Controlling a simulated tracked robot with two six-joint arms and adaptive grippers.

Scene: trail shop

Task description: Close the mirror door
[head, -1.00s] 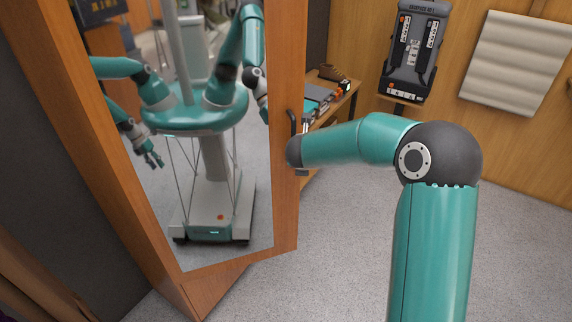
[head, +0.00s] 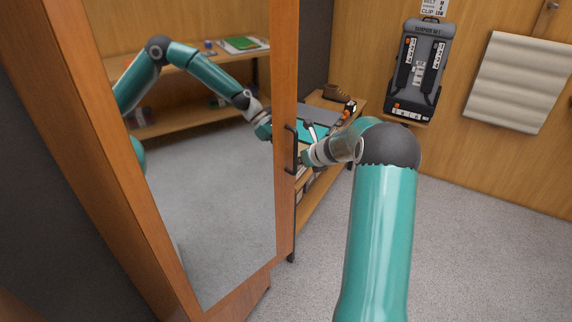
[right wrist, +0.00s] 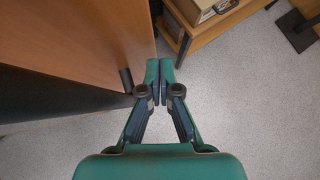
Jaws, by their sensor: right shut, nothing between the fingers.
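The mirror door (head: 285,70) is a tall wooden frame around a mirror, standing at an angle on the left of the head view. A dark bar handle (head: 291,150) is on its right-hand edge. My right gripper (head: 312,156) is just right of the handle, and whether it touches the door is unclear. In the right wrist view the gripper (right wrist: 160,75) is shut and empty, its fingertips close beside the edge of a wooden panel (right wrist: 80,40). My left gripper is out of view. The mirror shows a reflected teal arm.
A low wooden shelf (head: 318,195) with boxes and a shoe (head: 337,93) stands behind my right gripper. A grey backpack (head: 418,70) and a beige pad (head: 518,82) hang on the back wall. The grey floor (head: 480,230) at right is clear.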

